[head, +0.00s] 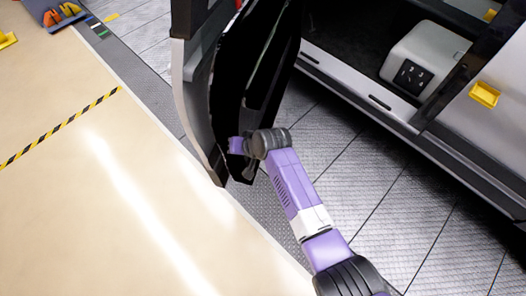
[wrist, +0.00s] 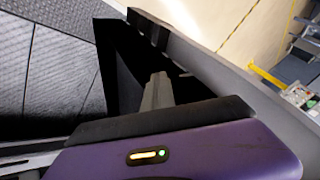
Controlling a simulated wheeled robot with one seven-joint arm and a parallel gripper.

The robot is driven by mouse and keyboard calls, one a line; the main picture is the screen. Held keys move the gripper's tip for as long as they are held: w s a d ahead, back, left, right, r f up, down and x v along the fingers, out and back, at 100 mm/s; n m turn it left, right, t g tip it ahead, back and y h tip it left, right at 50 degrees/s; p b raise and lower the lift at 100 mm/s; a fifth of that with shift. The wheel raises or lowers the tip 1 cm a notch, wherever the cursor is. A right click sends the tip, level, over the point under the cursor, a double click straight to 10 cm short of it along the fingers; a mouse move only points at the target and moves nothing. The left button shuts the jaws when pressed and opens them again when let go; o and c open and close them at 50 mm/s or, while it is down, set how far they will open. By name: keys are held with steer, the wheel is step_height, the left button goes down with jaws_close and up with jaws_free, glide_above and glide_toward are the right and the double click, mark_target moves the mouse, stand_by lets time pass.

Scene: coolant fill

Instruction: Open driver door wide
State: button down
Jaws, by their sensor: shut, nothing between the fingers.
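The driver door (head: 262,75) stands swung out from the vehicle in the head view, its dark inner side facing my arm and its pale outer edge to the left. The door also fills the middle of the wrist view (wrist: 190,55). My gripper (head: 236,146) is at the lower inner side of the door, close to or touching the dark panel; contact cannot be told. In the wrist view my gripper's grey fingers (wrist: 157,92) are together with nothing seen between them. The vehicle's doorway (head: 350,50) is open, showing a dark floor.
A white box with a socket (head: 424,62) sits inside the doorway. A yellow handle (head: 484,95) is on the neighbouring panel. Grey tiled floor (head: 400,200) is clear right of my arm. A cream floor with a striped line (head: 62,127) lies left of the door.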

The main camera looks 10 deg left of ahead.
mark_target(208, 144)
steer(key=a+b, duration=0.4)
steer(key=a, duration=0.6)
steer(key=shift+w+f, duration=0.1)
steer(key=shift+a, duration=0.2)
steer(key=shift+d, duration=0.35)
steer(key=d, duration=0.1)
steer(key=s+d+r+p, duration=0.1)
steer(key=d+r+p, duration=0.1)
steer(key=shift+s+d, duration=0.4)
steer(key=s+a+v, duration=0.1)
steer(key=v, duration=0.7)
steer(key=shift+s+p, duration=0.2)
steer(key=shift+p, duration=0.25)
steer(key=shift+d, duration=0.1)
